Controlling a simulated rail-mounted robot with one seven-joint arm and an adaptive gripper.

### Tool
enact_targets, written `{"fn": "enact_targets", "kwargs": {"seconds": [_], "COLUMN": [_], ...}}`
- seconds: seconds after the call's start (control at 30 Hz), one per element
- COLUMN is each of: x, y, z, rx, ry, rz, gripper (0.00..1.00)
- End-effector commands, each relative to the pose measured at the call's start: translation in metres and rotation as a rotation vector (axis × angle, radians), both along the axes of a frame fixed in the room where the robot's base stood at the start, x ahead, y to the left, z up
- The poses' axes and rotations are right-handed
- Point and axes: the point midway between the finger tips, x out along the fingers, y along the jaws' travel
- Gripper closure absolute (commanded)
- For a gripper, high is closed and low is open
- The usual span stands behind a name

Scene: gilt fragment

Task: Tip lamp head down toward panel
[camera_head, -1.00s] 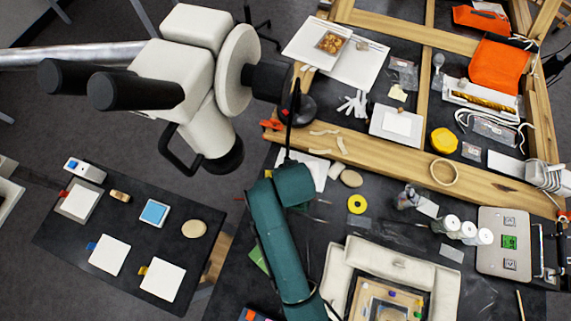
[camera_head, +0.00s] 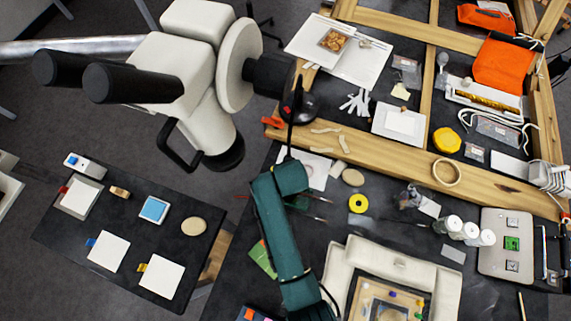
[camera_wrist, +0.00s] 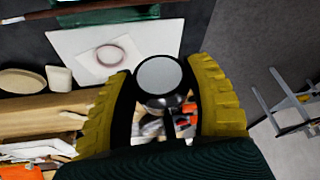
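My gripper (camera_wrist: 164,64) has yellow ridged fingers, spread to either side of a round grey disc with a dark rim, which looks like the lamp head (camera_wrist: 160,75). I see no clear contact between fingers and disc. In the head view, the lamp's dark thin stem (camera_head: 290,128) and round black base (camera_head: 300,107) show past my green-sleeved arm, whose end hides the lamp head and most of my gripper. What looks like the panel, a framed piece (camera_head: 362,301), lies inside a white padded surround (camera_head: 400,263) at the bottom, right of my arm.
A white sheet (camera_head: 318,178) lies beside my arm's end; it also shows in the wrist view (camera_wrist: 150,38). A yellow roll (camera_head: 357,203) and several jars stand to the right. A wooden frame (camera_head: 385,157) crosses behind. A large white microscope (camera_head: 172,70) overhangs the left.

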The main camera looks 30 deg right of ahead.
Motion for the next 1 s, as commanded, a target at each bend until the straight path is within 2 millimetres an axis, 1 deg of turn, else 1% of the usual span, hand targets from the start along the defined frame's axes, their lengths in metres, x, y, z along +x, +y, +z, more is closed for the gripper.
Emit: {"fn": "enact_targets", "kwargs": {"seconds": [0.03,0.1,0.13,0.27,0.37,0.43,0.5,0.7,1.0], "x": [0.0,0.0,0.0,-0.001,-0.002,-0.002,0.0,0.003,0.003], "y": [0.0,0.0,0.0,0.001,0.001,0.002,0.0,-0.001,-0.002], "z": [0.0,0.0,0.0,-0.005,-0.015,-0.026,-0.029,-0.028,-0.023], "rx": [0.0,0.0,0.0,-0.02,-0.075,-0.133,-0.182,-0.256,-0.268], "ry": [0.0,0.0,0.0,-0.025,-0.099,-0.179,-0.249,-0.353,-0.37], "rz": [0.0,0.0,0.0,0.001,0.002,0.005,0.003,0.002,0.0], "gripper": [0.67,0.81,0.82,0.83,0.83,0.83,0.83,0.83,0.83]}}
